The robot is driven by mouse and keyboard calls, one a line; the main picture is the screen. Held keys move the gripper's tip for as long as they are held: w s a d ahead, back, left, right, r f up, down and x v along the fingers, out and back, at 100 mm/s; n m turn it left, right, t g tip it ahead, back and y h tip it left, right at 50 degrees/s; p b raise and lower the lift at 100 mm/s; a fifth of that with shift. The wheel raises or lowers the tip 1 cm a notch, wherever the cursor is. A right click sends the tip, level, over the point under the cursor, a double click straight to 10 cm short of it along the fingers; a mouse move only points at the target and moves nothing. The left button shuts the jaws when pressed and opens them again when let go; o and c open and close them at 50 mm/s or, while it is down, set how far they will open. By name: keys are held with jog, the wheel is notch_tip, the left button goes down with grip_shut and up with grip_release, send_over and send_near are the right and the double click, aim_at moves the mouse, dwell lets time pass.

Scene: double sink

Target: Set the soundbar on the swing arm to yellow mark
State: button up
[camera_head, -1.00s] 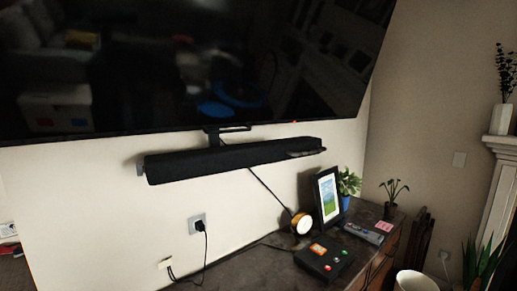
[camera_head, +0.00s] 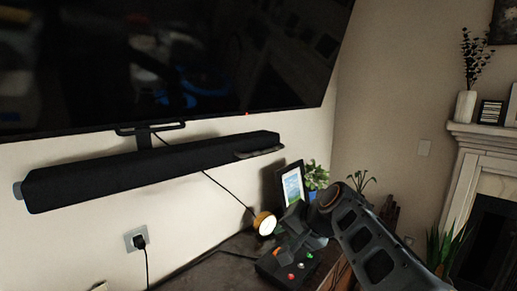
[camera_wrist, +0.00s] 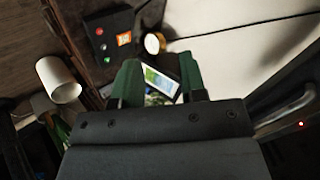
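The long black soundbar (camera_head: 150,170) hangs below the TV from a dark bracket (camera_head: 145,136), its right end farther away than its left. A flat grey piece (camera_head: 260,153) sticks out along its front near the right end. I cannot make out a yellow mark in either view. My gripper (camera_head: 298,226) is below and to the right of the soundbar's right end, apart from it. In the wrist view, my gripper's two green fingers (camera_wrist: 160,74) stand apart with a gap between them. A picture frame shows beyond the gap, not held.
The TV (camera_head: 190,60) overhangs the soundbar. On the cabinet below are a picture frame (camera_head: 292,184), a round lamp (camera_head: 264,224), a plant (camera_head: 316,176) and a black button box (camera_head: 282,266). A white cup (camera_wrist: 58,80) shows in the wrist view. A cable crosses the wall.

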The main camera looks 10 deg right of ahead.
aim_at(271, 150)
jog(key=w+d+r+m+t+y, duration=0.2)
jog(key=w+d+r+m+t, duration=0.15)
jog(key=r, duration=0.55)
jog(key=w+d+r+m+t+y, duration=0.1)
jog(key=w+d+r+m+t, duration=0.15)
jog(key=w+r, duration=0.4)
jog(key=shift+n, duration=0.5)
jog(key=p+x, duration=0.1)
jog(key=x, duration=0.2)
jog(key=r+p+x, duration=0.1)
jog(key=x, duration=0.3)
jog(key=p+x, duration=0.2)
jog(key=x, duration=0.2)
jog(key=shift+w+a+r, duration=0.1)
jog(key=shift+r, duration=0.1)
grip_shut()
jog(key=shift+a, duration=0.1)
